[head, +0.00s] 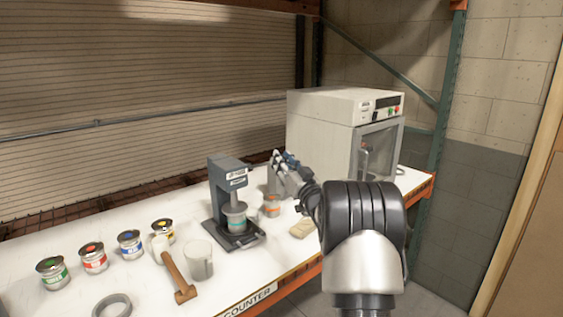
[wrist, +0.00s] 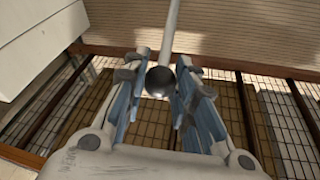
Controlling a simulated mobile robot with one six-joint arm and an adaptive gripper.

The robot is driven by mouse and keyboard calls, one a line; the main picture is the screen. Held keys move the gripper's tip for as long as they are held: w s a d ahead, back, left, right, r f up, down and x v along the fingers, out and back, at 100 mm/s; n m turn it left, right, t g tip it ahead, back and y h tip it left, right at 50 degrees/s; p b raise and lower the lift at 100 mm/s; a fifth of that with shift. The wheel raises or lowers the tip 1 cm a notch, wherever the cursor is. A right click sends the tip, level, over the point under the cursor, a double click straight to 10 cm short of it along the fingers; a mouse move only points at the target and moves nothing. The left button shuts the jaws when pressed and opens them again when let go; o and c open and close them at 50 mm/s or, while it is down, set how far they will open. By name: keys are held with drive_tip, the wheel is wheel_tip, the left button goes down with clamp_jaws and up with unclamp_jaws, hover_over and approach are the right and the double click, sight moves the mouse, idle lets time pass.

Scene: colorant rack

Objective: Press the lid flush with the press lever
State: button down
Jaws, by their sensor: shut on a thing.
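The press (head: 231,190) is a dark grey stand on the counter. A small can (head: 237,224) with a teal label stands on its base under the round press head (head: 234,207). The can's lid is hidden by the press head, so I cannot tell whether it sits flush. My gripper (head: 280,158) is to the right of the press top. In the wrist view, my gripper (wrist: 160,85) is shut on the black ball knob (wrist: 160,82) of the press lever (wrist: 169,35). The lever's pale rod runs up from the knob. The lever is not clear in the head view.
A large white machine (head: 325,125) is behind. A mallet (head: 177,278), a clear cup (head: 198,260), a grey ring (head: 112,305) and several paint cans (head: 94,259) are left.

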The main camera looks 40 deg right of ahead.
drive_tip(key=shift+f, duration=0.3)
drive_tip(key=c, duration=1.8)
unclamp_jaws()
drive_tip(key=o, duration=0.5)
drive_tip(key=shift+r, duration=0.15)
drive_tip(key=v, duration=1.2)
